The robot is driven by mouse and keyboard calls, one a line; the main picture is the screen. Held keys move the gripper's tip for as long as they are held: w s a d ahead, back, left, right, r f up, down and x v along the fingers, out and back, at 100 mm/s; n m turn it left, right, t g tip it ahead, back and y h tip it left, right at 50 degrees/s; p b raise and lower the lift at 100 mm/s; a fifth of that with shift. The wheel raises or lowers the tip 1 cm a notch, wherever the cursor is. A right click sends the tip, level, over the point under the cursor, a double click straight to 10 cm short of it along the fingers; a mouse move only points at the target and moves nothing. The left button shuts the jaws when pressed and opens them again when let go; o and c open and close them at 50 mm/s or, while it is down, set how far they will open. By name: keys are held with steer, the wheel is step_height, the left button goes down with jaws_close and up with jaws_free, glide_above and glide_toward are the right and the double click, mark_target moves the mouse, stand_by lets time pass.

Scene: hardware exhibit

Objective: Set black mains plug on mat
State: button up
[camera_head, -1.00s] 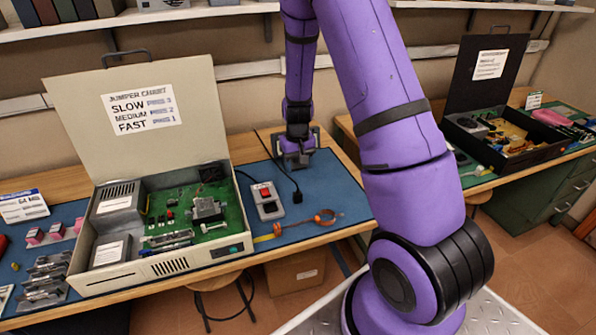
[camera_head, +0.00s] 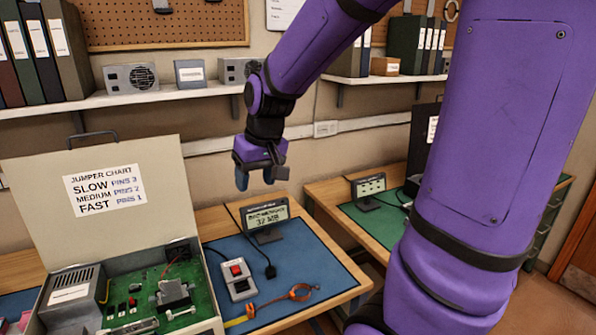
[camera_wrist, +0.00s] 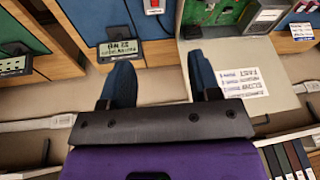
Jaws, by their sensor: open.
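The black mains plug (camera_head: 270,271) lies on the blue mat (camera_head: 325,255), at the end of a black cable, in front of a small display. The mat also shows at the top of the wrist view (camera_wrist: 85,15), but I cannot make out the plug there. My gripper (camera_head: 256,178) hangs high above the bench, well above and behind the plug, near the wall. Its two blue fingers are apart with nothing between them in the wrist view (camera_wrist: 163,82).
A display (camera_head: 265,216) stands at the mat's back edge. Shelves (camera_head: 200,95) run behind my arm.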

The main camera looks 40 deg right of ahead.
steer(key=s+a+r+t, duration=0.1)
steer(key=s+r, duration=0.3)
steer(key=s, duration=0.4)
steer(key=s+a+r+n+t, duration=0.1)
steer(key=s+r, duration=0.3)
steer(key=s, duration=0.5)
steer(key=shift+a+h, duration=0.4)
steer(key=shift+a, duration=0.4)
